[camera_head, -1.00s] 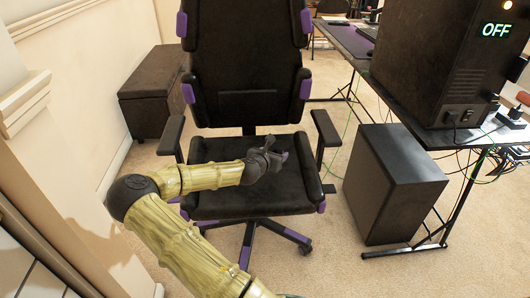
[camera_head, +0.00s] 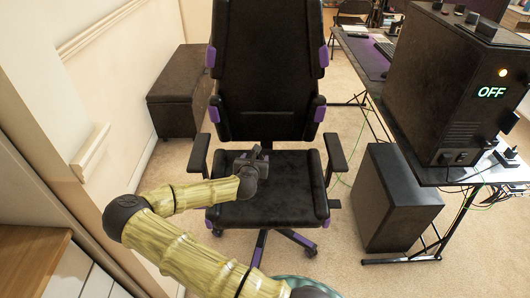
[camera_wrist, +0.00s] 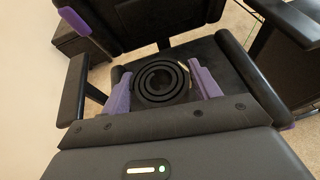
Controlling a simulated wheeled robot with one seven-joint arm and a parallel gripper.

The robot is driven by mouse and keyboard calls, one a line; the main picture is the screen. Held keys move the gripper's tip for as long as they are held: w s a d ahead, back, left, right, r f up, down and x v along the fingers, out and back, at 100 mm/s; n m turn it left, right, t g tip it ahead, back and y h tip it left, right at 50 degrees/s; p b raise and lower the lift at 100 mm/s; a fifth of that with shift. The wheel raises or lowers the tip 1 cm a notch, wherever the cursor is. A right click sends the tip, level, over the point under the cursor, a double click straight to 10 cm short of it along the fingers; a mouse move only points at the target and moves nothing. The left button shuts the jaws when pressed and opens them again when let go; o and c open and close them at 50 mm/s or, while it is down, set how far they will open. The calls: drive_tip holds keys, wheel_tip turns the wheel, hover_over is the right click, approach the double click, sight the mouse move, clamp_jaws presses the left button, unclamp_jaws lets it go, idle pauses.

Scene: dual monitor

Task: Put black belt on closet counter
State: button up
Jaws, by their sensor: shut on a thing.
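The black belt (camera_wrist: 161,82) is coiled into a flat spiral and shows between the purple fingers of my gripper (camera_wrist: 160,86) in the wrist view. My gripper is shut on the belt. In the head view my gripper (camera_head: 253,158) is above the seat of the black chair, and the belt cannot be made out against the dark seat. A wooden counter top (camera_head: 30,262), which looks like the closet counter, is partly in view at the lower left, well apart from my gripper.
The black and purple office chair (camera_head: 268,60) stands in front of me, its armrests on both sides of my gripper. A desk with a PC tower (camera_head: 447,85) and a black box (camera_head: 393,200) are at the right. A dark chest (camera_head: 180,90) stands by the left wall.

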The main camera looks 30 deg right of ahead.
drive_tip(key=s+a+r+n+t+y+p, duration=0.1)
drive_tip(key=a+r+n+y+p, duration=0.1)
drive_tip(key=a+r+p, duration=0.4)
drive_tip(key=s+a+r+n+t+y+p, duration=0.1)
drive_tip(key=s+a+r+n+y+p, duration=0.1)
drive_tip(key=a+r+p, duration=0.5)
drive_tip(key=s+a+r+n+t+y+p, duration=0.1)
drive_tip(key=a+r+n+y+p, duration=0.3)
drive_tip(key=r+p, duration=1.2)
drive_tip(key=s+a+p, duration=0.1)
drive_tip(key=a+p, duration=0.2)
drive_tip(key=p, duration=0.3)
drive_tip(key=shift+a, duration=0.25)
